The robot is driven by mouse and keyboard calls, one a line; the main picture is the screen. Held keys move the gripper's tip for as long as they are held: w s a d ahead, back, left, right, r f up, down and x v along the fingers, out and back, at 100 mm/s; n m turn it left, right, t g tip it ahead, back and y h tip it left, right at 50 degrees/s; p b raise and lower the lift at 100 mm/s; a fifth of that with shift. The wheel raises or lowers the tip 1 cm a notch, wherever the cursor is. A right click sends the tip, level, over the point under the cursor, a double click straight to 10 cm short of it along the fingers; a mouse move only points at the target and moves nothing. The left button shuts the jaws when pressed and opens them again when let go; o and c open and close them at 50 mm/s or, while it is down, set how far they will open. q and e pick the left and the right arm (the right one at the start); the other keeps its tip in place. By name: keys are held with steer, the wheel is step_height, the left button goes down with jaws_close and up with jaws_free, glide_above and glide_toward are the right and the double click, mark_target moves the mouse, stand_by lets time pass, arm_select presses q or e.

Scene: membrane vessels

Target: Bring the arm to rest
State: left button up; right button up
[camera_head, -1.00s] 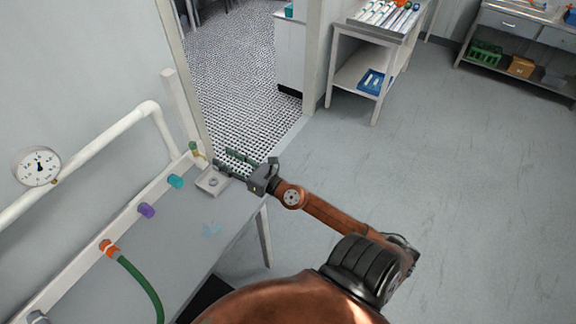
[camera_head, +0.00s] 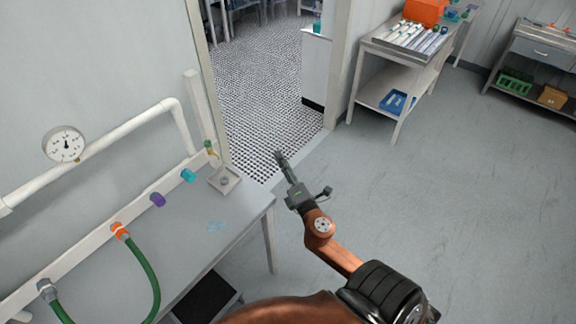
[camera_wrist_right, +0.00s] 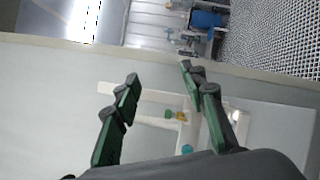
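My right arm comes in from the bottom of the head view. Its right gripper (camera_head: 282,158) is beyond the right edge of the steel table (camera_head: 190,245), over the floor near the doorway, and touches nothing. The right wrist view shows the two green and black fingers of the right gripper (camera_wrist_right: 160,74) spread apart, with nothing between them. My left gripper is not in view.
A small square tray (camera_head: 229,187) sits at the table's far corner. A wall rail carries a purple knob (camera_head: 157,200), a teal knob (camera_head: 189,176) and a green hose (camera_head: 153,275). A gauge (camera_head: 65,145) hangs above. A cart (camera_head: 399,72) stands right; the floor between is clear.

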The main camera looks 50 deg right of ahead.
steer(key=shift+s+d+f+m+g, duration=0.3)
steer(key=shift+m, duration=0.2)
step_height(320, 180, down, 26)
steer(key=d+m+g+y, duration=0.1)
steer(key=d+m+g, duration=0.2)
steer(key=m+g, duration=0.15)
steer(key=s+a+f+m+g+y, duration=0.15)
steer(key=s+f, duration=0.35)
steer(key=f, duration=0.6)
steer(key=s+a+f+m+g+y, duration=0.1)
steer(key=s+a+f+g, duration=0.2)
steer(key=f, duration=0.9)
steer(key=s+a+f+m+g+y, duration=0.1)
steer(key=s+a+f+m+g, duration=0.15)
steer(key=s+f, duration=0.6)
steer(key=s+a+f+m+g+y, duration=0.1)
steer(key=s+a+f+m+g, duration=0.15)
steer(key=s+f, duration=0.6)
steer(key=s+a+f+m+g, duration=0.1)
steer(key=s+a+f, duration=0.3)
steer(key=s, duration=0.5)
steer(key=s+a+f+m+g+y, duration=0.1)
steer(key=s+a+f, duration=0.3)
steer(key=s, duration=0.5)
steer(key=shift+s+a+f+m, duration=0.15)
steer(key=shift+s+a+m, duration=0.25)
steer(key=shift+m, duration=0.4)
